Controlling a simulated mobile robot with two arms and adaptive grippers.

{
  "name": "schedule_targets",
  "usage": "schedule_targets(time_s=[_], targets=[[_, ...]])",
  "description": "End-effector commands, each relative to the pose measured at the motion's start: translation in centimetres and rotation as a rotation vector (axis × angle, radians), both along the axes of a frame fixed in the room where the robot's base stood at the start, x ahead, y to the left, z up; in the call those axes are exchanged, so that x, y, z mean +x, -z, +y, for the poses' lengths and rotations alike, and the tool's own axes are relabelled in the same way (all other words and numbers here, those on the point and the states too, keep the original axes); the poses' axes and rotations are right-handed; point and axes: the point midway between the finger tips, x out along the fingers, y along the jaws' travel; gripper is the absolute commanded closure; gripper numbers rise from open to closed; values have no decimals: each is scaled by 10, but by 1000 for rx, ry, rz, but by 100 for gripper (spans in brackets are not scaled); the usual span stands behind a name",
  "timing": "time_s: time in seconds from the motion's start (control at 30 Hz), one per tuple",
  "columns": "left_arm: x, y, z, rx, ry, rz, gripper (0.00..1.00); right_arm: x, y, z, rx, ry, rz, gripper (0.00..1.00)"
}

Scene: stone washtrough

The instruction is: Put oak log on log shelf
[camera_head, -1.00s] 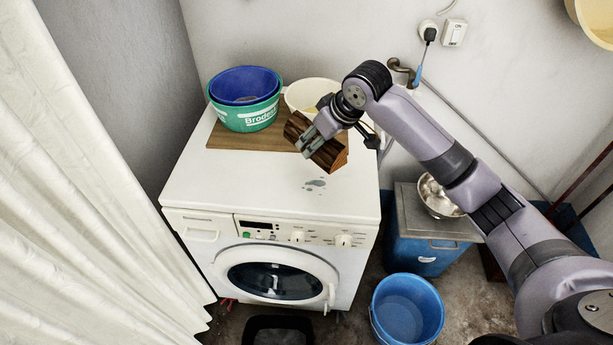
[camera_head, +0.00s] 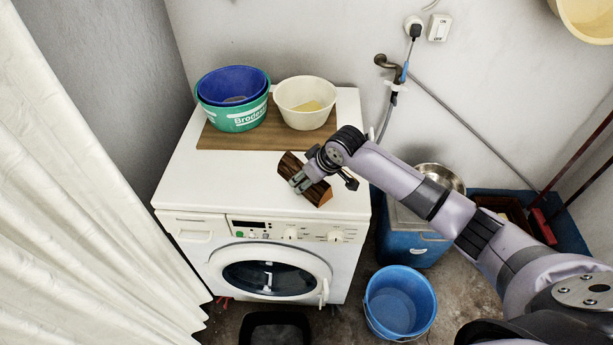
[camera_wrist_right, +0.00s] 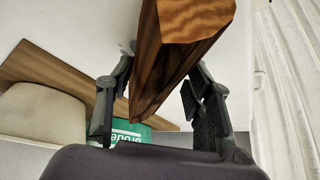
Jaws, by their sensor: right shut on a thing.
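The oak log (camera_head: 318,194) is a dark brown split piece with a paler cut end. My right gripper (camera_head: 299,183) is shut on it, over the front right part of the washing machine's white top (camera_head: 235,185). In the right wrist view the log (camera_wrist_right: 176,55) sits between the two fingers, its pale end grain toward the top of the picture. I cannot tell how high it is above the white top. I cannot make out a log shelf in these views. My left gripper is not in view.
A wooden board (camera_head: 225,138) on the machine's back part bears a green tub (camera_head: 230,119) with a blue bowl, and a cream bowl (camera_head: 305,103). A blue bucket (camera_head: 399,302) stands on the floor. A white curtain (camera_head: 75,200) hangs at left. The top's front left is clear.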

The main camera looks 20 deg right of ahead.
Motion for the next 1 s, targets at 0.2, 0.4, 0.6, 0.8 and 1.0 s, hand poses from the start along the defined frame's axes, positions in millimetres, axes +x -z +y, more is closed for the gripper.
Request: schedule_targets(time_s=[0.2, 0.4, 0.6, 0.8, 1.0], targets=[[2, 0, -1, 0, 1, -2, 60, 1, 0, 0, 2, 0, -4, 97], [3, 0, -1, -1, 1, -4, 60, 0, 1, 0, 0, 0, 0, 41], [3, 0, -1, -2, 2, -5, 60, 0, 1, 0, 0, 0, 0, 32], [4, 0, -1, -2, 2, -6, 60, 0, 1, 0, 0, 0, -1, 32], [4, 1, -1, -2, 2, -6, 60, -5, -12, -3, 0, 0, -2, 32]])
